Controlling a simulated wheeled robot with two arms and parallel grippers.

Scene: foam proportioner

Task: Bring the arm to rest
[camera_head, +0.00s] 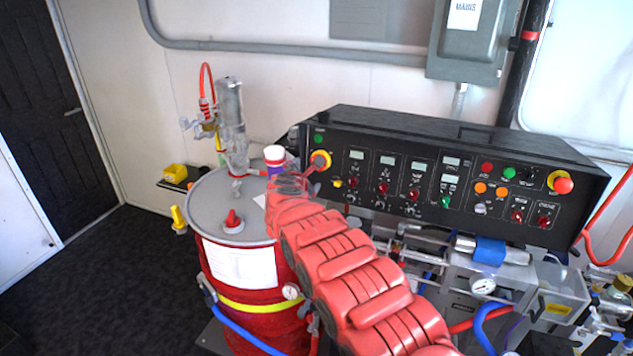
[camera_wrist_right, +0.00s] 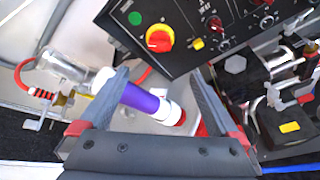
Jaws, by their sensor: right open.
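My right arm (camera_head: 350,270), red and segmented, reaches from the lower right of the head view across the front of the control panel toward the red drum's lid. My right gripper (camera_wrist_right: 159,80) is open, its two grey fingers spread. A purple-and-white cylinder (camera_wrist_right: 143,98) shows between and behind the fingers in the wrist view. The left finger overlaps part of it; I cannot tell whether either finger touches it. In the head view its white top (camera_head: 274,153) shows just past the arm's end. My left gripper is not in view.
The black control panel (camera_head: 450,170) with knobs and red stop buttons stands close to the arm. The red drum (camera_head: 240,275) with a grey lid (camera_head: 205,195) carries a clear cylinder (camera_head: 231,115). Pipes and gauges (camera_head: 483,286) crowd the lower right. Open floor lies left.

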